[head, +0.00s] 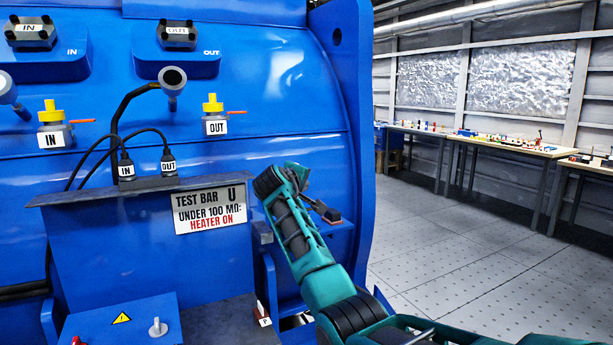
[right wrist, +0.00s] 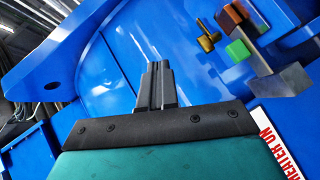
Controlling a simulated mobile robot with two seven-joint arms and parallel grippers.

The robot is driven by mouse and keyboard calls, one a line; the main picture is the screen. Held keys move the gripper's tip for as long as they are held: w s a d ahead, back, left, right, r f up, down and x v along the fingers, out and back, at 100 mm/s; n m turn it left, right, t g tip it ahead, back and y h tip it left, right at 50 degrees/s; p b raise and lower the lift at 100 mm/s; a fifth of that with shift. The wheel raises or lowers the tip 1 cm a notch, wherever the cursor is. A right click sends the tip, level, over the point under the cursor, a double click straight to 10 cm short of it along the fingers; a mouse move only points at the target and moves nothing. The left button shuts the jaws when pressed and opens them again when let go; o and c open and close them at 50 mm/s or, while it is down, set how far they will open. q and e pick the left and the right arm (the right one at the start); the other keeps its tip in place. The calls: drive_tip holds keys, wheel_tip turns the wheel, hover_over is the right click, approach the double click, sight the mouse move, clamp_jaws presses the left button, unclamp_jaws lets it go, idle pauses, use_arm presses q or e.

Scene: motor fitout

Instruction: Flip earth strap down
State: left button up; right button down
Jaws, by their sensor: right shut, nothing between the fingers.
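My right gripper (head: 328,212) is in front of the blue housing, right of the test bar sign (head: 209,208). It also shows in the right wrist view (right wrist: 157,68), shut and empty, with its fingers pointing at the blue surface. To the right of the fingers in that view are a grey bar with a square block (right wrist: 284,80), a green block (right wrist: 238,51), a brown block (right wrist: 232,17) and a brass-coloured fitting (right wrist: 207,36). These stand apart from the fingers. I cannot tell for certain which part is the earth strap; my arm hides this area in the head view. My left gripper is out of view.
A grey ledge (head: 75,194) carries black IN and OUT plugs with cables. Yellow-capped valves (head: 214,118) and a pipe stub (head: 172,78) stick out above. A blue box (head: 120,325) with a bolt sits low at left. Open floor (head: 460,255) and benches lie to the right.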

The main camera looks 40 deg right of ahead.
drive_tip(key=shift+s+a+r, duration=0.2)
drive_tip(key=shift+s+r, duration=0.6)
drive_tip(key=shift+s+a+r, duration=0.15)
drive_tip(key=shift+s+r, duration=0.6)
drive_tip(key=shift+s, duration=0.05)
